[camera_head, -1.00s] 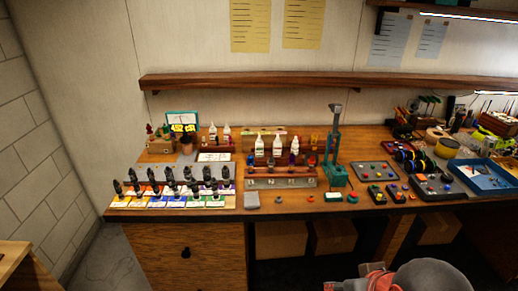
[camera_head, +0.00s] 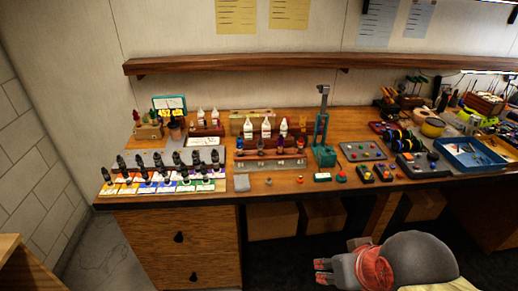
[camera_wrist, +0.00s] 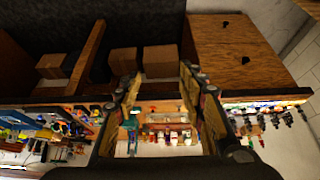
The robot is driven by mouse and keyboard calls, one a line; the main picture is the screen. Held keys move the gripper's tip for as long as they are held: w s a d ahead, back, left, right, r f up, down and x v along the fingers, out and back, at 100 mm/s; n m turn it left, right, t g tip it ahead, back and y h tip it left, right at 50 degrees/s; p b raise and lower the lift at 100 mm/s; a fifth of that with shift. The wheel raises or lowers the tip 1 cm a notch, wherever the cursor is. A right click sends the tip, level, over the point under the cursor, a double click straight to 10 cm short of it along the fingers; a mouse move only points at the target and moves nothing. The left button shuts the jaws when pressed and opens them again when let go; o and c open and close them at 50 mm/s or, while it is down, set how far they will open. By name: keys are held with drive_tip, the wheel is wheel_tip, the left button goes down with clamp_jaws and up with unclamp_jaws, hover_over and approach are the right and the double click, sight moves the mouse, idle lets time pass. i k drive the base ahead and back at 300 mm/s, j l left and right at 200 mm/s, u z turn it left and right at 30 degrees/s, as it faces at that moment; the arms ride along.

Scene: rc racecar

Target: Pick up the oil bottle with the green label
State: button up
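Several white bottles with pointed caps stand on the bench. Three front bottles (camera_head: 266,129) stand in a row at a wooden rack, and two rear bottles (camera_head: 207,117) stand further left. Their labels are too small for me to tell which one is green. My gripper (camera_head: 321,272) is low in front of the bench, right of the bottles and well apart from them. In the wrist view my gripper (camera_wrist: 160,82) has its fingers spread with nothing between them. That view is upside down, with the bench items beyond the fingers.
Dark dropper bottles (camera_head: 160,168) stand on coloured cards at the left. A green stand (camera_head: 323,155) is right of the rack. Control boxes (camera_head: 375,172) and a blue tray (camera_head: 470,153) lie further right. A shelf (camera_head: 250,62) runs above; drawers (camera_head: 175,240) are below.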

sight(248, 127)
drive_tip(key=i+j+z, duration=0.1)
drive_tip(key=j, duration=0.3)
drive_tip(key=i+j+z, duration=0.1)
drive_tip(key=i+j, duration=0.2)
drive_tip(key=j, duration=0.15)
drive_tip(key=i+j+z, duration=0.1)
drive_tip(key=j, duration=0.35)
drive_tip(key=i+j+z, duration=0.1)
drive_tip(key=j, duration=0.35)
drive_tip(key=i+j+z, duration=0.15)
drive_tip(key=j, duration=0.3)
drive_tip(key=i+j+z, duration=0.1)
drive_tip(key=j, duration=0.4)
drive_tip(key=i+j+z, duration=0.1)
drive_tip(key=j, duration=0.4)
drive_tip(key=i, duration=0.1)
